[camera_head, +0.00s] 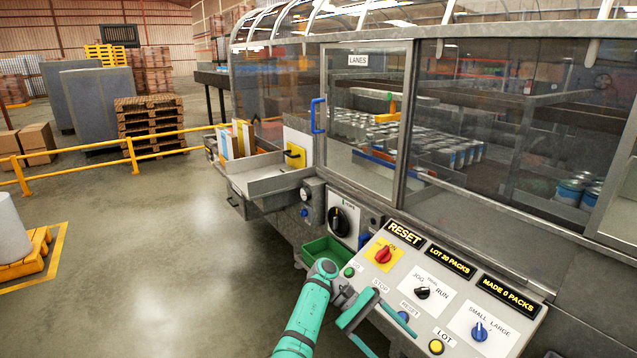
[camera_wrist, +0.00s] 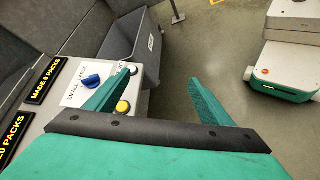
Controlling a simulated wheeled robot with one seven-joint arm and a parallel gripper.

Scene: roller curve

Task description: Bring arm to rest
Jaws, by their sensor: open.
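My arm (camera_head: 305,315) reaches up from the bottom of the head view, teal with a grey wrist. My gripper (camera_head: 376,325) is in front of the left part of the control panel (camera_head: 455,305). In the wrist view my gripper (camera_wrist: 160,75) has its two teal fingers wide apart with nothing between them. The left finger overlaps the panel's edge near the yellow button (camera_wrist: 123,107); I cannot tell whether it touches. The right finger is over bare floor. Part of the panel is hidden behind the gripper in the head view.
The panel carries a red knob (camera_head: 383,254), a black knob (camera_head: 422,292) and a blue knob (camera_head: 479,331). A green bin (camera_head: 327,250) is beside the panel. The glazed machine (camera_head: 365,105) stands behind. A yellow railing (camera_head: 80,163) crosses the left; floor between is clear.

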